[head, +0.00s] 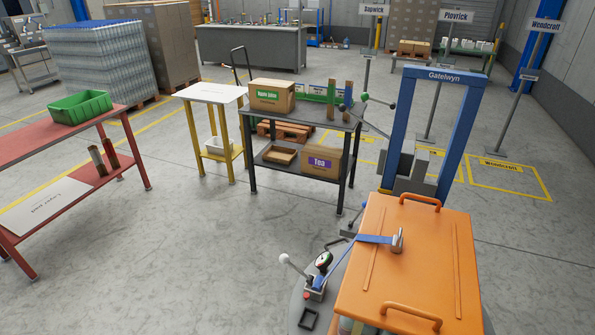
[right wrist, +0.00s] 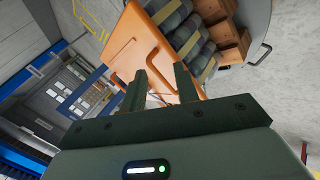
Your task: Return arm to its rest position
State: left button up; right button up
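My right gripper (right wrist: 161,76) shows only in the right wrist view. Its two dark fingers stand apart with nothing between them, so it is open and empty. Past the fingertips is an orange panel, which seems to be the orange lid (head: 410,265) at the lower right of the head view. I cannot tell how far the fingertips are from it. Neither of my arms can be made out in the head view. My left gripper is in neither view.
A blue frame marked Gatelwyn (head: 444,76) stands behind the orange lid. A dark table (head: 262,170) holds cartons at the centre. A red bench (head: 40,148) with a green crate (head: 80,107) stands at left. The grey floor (head: 190,260) between is clear.

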jog(key=s+a+f+g+y+b, duration=0.1)
jog(key=s+a+f, duration=0.1)
jog(key=f, duration=0.8)
jog(key=s+a+f+g+y+b, duration=0.1)
jog(key=s+f, duration=0.1)
jog(key=f, duration=0.8)
jog(key=s+a+f+g+y+b, duration=0.1)
jog(key=s+a+f, duration=0.1)
jog(key=f, duration=0.8)
jog(key=s+f+m+g+y+b, duration=0.1)
jog(key=s+f+m+g+b, duration=0.1)
jog(key=s+f, duration=1.3)
jog(key=shift+s+d+f+m+g+y, duration=0.2)
jog(key=shift+s+f+m+g+y, duration=0.15)
jog(key=shift+s+m, duration=0.45)
jog(key=shift+r, duration=0.1)
